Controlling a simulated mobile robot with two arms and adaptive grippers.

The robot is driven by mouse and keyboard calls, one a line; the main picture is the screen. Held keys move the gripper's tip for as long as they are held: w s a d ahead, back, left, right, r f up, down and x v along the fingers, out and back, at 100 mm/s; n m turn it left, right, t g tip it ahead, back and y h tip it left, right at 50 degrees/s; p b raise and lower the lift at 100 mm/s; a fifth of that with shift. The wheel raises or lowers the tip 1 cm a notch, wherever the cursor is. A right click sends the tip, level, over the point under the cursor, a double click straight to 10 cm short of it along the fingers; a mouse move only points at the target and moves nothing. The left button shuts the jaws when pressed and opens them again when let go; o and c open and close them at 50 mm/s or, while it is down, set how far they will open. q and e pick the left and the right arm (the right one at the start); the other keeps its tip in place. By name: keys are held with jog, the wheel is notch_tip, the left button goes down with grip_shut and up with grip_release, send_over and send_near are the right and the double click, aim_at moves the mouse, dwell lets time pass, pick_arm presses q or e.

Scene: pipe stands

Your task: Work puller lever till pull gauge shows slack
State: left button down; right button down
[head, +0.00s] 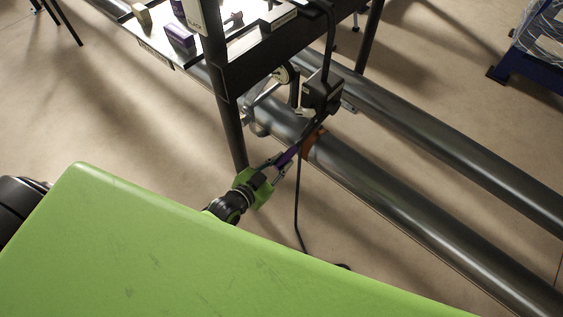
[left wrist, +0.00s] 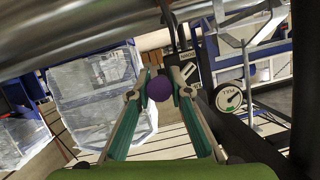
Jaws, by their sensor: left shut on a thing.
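My left gripper (head: 281,164) is shut on the purple grip of the puller lever (head: 289,155), beside the near pipe. In the left wrist view the grip's round purple end (left wrist: 159,88) sits between the two fingertips (left wrist: 159,92). The lever runs up and right to the dark puller body (head: 322,91), which hangs by the rack. The pull gauge (left wrist: 229,98) is a round white dial with a green zone, right of the fingers in the left wrist view. Its needle is too small to read surely. My right gripper is out of view.
Two long steel pipes (head: 430,205) run to the lower right. An orange band (head: 313,142) is on the near one. A dark rack (head: 265,62) with a shelf of small items stands above. A black rod or cable (head: 297,210) hangs below the lever.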

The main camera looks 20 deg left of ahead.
pick_arm(q)
jog(key=c, duration=1.8)
grip_release()
jog(key=shift+r, duration=0.1)
jog(key=shift+c, duration=0.2)
jog(key=shift+s+a, duration=0.1)
jog(key=shift+s, duration=0.4)
jog(key=v, duration=1.1)
jog(key=shift+r, duration=0.2)
